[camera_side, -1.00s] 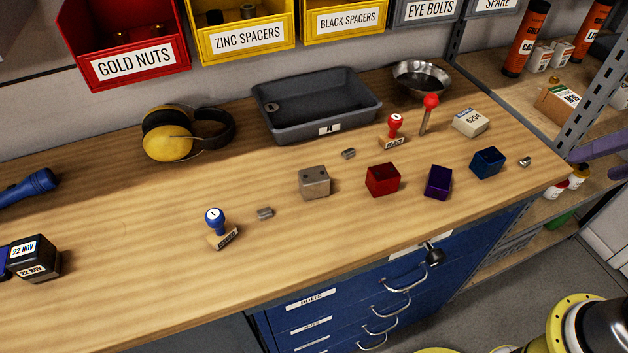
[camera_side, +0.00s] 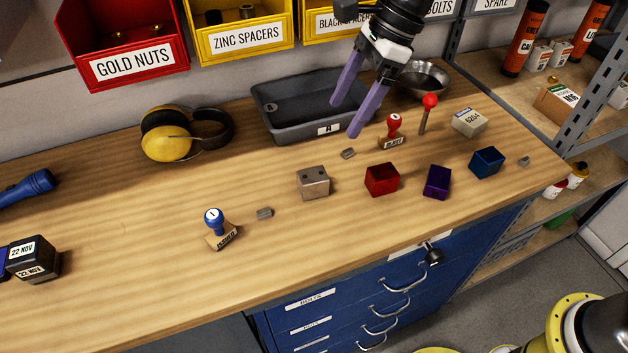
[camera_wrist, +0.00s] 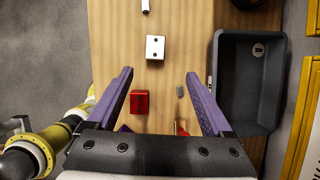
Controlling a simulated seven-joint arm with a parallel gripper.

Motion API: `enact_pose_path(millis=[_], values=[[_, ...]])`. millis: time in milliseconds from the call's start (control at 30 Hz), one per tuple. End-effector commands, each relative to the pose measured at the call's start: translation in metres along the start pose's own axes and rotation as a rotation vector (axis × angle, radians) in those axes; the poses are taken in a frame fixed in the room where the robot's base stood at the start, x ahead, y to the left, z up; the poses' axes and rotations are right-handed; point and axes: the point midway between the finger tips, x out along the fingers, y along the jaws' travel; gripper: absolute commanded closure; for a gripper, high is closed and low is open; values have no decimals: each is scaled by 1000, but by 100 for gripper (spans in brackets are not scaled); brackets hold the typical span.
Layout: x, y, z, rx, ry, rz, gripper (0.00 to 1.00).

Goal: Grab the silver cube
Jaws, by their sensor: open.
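The silver cube (camera_side: 313,183) stands on the wooden bench left of a red cube (camera_side: 382,179), with two dark dots on its top. It also shows in the wrist view (camera_wrist: 155,47), beyond my fingertips and near the middle. My gripper (camera_side: 345,118) is open and empty, with purple fingers pointing down above the bench near the grey tray. In the wrist view its fingers (camera_wrist: 160,73) are spread wide, with the red cube (camera_wrist: 140,102) between them lower in the picture.
A purple cube (camera_side: 437,182) and a blue cube (camera_side: 487,162) stand to the right. A grey tray (camera_side: 357,121), a red stamp (camera_side: 393,131) and a red-knobbed lever (camera_side: 428,113) are behind. A blue stamp (camera_side: 220,230) stands front left. Small metal pieces (camera_side: 265,213) lie about.

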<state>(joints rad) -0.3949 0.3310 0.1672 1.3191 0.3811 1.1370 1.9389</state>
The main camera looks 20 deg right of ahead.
Motion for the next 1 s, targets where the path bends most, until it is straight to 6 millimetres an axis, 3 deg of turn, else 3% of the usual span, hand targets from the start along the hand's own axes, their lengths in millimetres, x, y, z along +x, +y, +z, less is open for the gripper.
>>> enact_pose_path(millis=[500, 767, 1000], values=[[84, 8, 2, -12, 13, 27, 15], [102, 8, 2, -12, 12, 25, 15], [135, 10, 2, -12, 13, 26, 15]])
